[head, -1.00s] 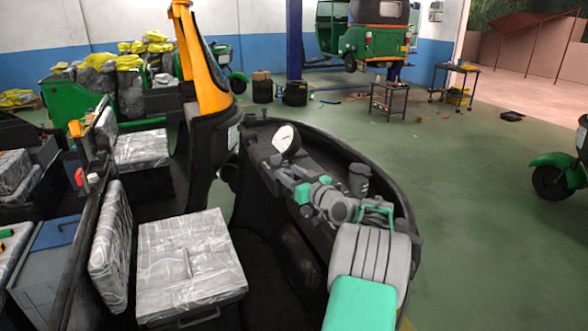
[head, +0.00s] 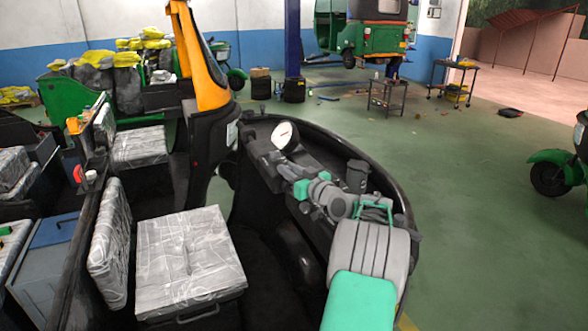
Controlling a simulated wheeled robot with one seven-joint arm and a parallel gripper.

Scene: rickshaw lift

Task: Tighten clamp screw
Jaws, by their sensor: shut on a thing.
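My gripper (head: 283,171) is small in the head view, at the end of my grey and teal arm that reaches in from the lower right. It is over the dark front panel (head: 262,160) of an open vehicle body, just below a round white-faced gauge (head: 282,134). It is shut on a small part there, which I take to be the clamp screw. The fingers and nearby grey parts blend together, so the screw's shape and how far it is turned cannot be made out.
The vehicle's curved dark rim (head: 352,146) runs close behind and beside my arm. An orange pillar (head: 204,60) rises to the left. A plastic-wrapped seat (head: 188,258) lies left of my arm. Green floor (head: 480,230) is open on the right; a small cart (head: 387,95) stands farther back.

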